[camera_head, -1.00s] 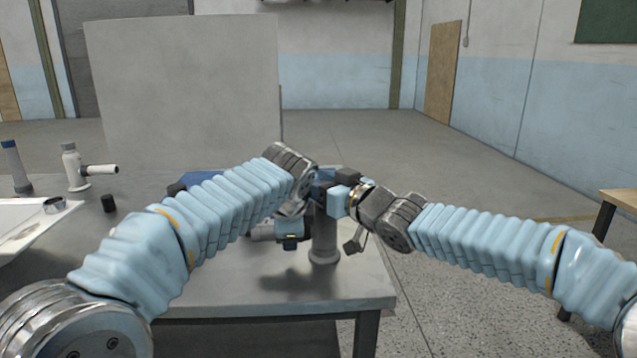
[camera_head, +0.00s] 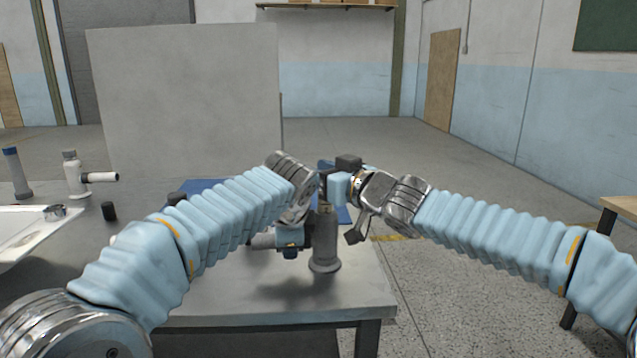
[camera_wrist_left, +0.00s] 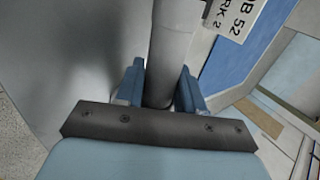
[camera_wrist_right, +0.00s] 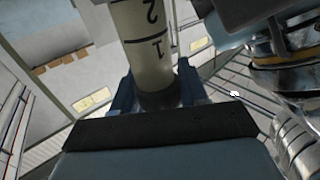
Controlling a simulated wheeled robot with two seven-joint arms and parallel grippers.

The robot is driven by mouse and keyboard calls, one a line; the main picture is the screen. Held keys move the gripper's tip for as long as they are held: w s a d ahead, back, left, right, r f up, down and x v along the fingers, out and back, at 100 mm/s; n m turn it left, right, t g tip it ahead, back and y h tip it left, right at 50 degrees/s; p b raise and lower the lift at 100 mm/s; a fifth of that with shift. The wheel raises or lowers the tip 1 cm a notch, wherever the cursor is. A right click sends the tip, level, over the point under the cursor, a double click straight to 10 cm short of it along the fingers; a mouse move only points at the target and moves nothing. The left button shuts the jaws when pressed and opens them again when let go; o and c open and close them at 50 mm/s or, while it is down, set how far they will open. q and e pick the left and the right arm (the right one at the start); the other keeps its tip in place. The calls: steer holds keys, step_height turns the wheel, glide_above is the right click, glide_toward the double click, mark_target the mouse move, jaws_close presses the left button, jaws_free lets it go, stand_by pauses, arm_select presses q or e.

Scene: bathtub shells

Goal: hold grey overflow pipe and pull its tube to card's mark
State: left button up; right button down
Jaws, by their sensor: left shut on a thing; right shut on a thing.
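The grey overflow pipe (camera_head: 325,258) stands upright on the table near its front right. My left gripper (camera_head: 312,236) reaches it from the left; in the left wrist view the fingers (camera_wrist_left: 160,92) are shut on the grey pipe (camera_wrist_left: 170,45). My right gripper (camera_head: 328,187) is higher up, at the top of the tube. In the right wrist view its fingers (camera_wrist_right: 155,90) are shut on the tube's dark end, and the pale tube (camera_wrist_right: 148,45) shows marks 1 and 2. The card (camera_wrist_left: 230,18) is cut off; "B 52" and "RK 2" are readable.
A white pipe with a side arm (camera_head: 75,178), a blue-topped grey pipe (camera_head: 17,175), a black cylinder (camera_head: 108,211) and a white shell (camera_head: 25,235) are at left. A blue mat (camera_head: 205,186) and a large grey panel (camera_head: 185,100) lie behind my arms.

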steer(key=c, duration=0.9)
jaws_free()
steer(key=shift+c, duration=0.2)
steer(key=shift+d, duration=0.1)
steer(key=v, duration=1.2)
arm_select(q)
steer(key=o, duration=1.2)
steer(key=shift+r, duration=0.1)
